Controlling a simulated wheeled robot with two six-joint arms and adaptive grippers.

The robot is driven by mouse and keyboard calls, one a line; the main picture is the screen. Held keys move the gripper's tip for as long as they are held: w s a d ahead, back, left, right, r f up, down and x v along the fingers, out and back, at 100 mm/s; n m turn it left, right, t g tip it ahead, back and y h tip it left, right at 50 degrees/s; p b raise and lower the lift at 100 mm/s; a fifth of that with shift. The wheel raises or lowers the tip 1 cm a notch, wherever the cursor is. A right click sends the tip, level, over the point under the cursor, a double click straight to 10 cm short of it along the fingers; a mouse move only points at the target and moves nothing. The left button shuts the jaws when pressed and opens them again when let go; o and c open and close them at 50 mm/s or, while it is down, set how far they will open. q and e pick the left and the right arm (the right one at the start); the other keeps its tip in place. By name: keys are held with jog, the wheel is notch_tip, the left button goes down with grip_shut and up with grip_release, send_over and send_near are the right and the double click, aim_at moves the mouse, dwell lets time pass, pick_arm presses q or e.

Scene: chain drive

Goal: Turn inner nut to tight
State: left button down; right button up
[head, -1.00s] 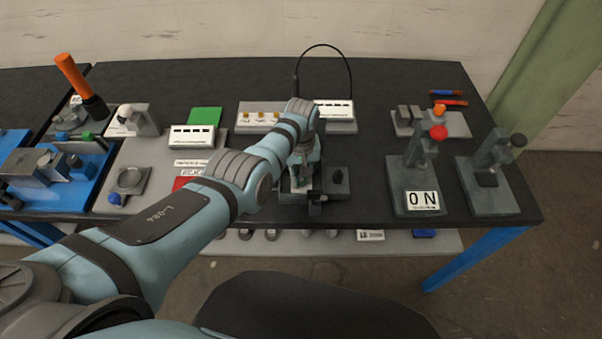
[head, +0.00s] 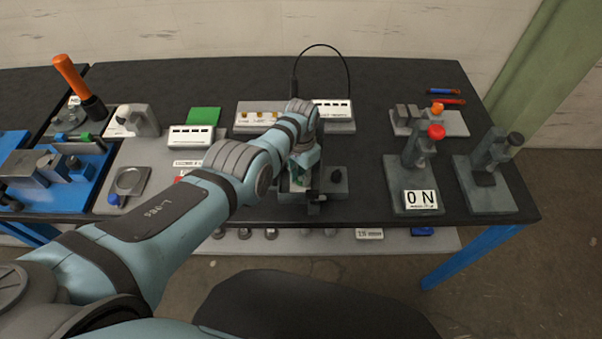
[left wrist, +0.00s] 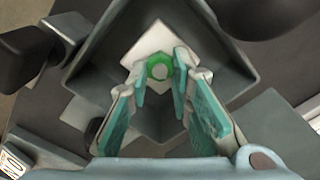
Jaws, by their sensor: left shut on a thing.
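The inner nut (left wrist: 159,68) is a green hexagonal nut in the left wrist view. It sits on a light square part (left wrist: 160,42) inside a dark grey square housing (left wrist: 215,60). My left gripper (left wrist: 160,80) points down into the housing, with its teal-padded fingers on either side of the nut, shut on it. My right gripper is not in view.
A press-like stand with a red knob (head: 436,131) and an "0 N" label (head: 421,200) stands right of the fixture. A second grey stand (head: 490,180) is farther right. White display boxes (head: 333,112) are behind. Bare dark table (head: 370,85) lies at the back.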

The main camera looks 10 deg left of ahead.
pick_arm(q)
jog(key=m, duration=0.6)
jog(key=shift+d, duration=0.15)
jog(key=m+p, duration=0.1)
jog(key=m, duration=0.6)
jog(key=shift+s, duration=0.15)
dwell(0.3)
jog(key=c, duration=1.4)
grip_release()
jog(key=shift+s, duration=0.1)
jog(key=shift+c, duration=0.2)
